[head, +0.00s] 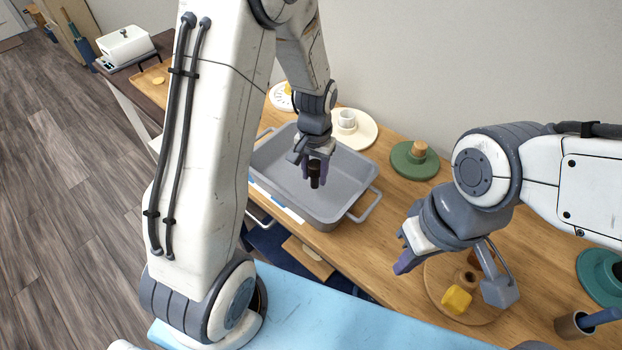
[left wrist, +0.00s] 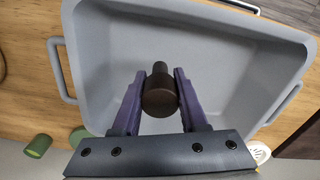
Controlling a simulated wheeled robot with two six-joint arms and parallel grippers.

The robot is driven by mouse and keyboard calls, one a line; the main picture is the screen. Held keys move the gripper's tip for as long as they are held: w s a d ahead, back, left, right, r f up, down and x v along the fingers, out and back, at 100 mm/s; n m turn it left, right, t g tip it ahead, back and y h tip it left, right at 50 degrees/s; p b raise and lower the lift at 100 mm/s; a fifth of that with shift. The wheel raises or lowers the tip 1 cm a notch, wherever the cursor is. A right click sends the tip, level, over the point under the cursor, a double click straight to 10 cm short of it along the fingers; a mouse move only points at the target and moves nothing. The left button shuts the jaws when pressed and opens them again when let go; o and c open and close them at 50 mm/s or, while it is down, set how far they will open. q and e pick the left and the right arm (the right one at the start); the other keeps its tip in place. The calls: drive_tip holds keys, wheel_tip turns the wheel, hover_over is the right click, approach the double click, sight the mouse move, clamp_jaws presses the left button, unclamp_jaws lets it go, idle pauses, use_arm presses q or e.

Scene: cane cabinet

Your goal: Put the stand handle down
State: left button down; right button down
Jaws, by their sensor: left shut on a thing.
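The stand handle (left wrist: 159,96) is a short dark brown cylinder with a narrower end. My left gripper (head: 314,170) is shut on it, with purple fingers on either side, as the left wrist view (left wrist: 160,94) also shows. The handle (head: 314,178) hangs upright over the inside of a grey tray (head: 350,192) with side handles. I cannot tell whether it touches the tray floor. My right gripper (head: 402,262) is over the wooden table at the right; its jaw opening is not clear.
A round wooden board (head: 436,291) with a yellow block (head: 457,299) lies below my right arm. A green plate (head: 415,161) and a white plate (head: 366,134) with a cup stand behind the tray. A brown holder (head: 574,325) stands at the right. Bare table lies right of the tray.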

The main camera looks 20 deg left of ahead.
use_arm(q)
drive_tip(key=shift+w+a+f, duration=0.15)
drive_tip(key=shift+a+f, duration=0.35)
wheel_tip(320, 180, down, 3)
drive_tip(key=shift+f+p, duration=0.15)
drive_tip(key=shift+p, duration=0.3)
drive_tip(key=shift+f, duration=0.2)
drive_tip(key=shift+f, duration=0.2)
drive_tip(key=shift+c, duration=2.2)
unclamp_jaws()
drive_tip(key=shift+r, duration=0.1)
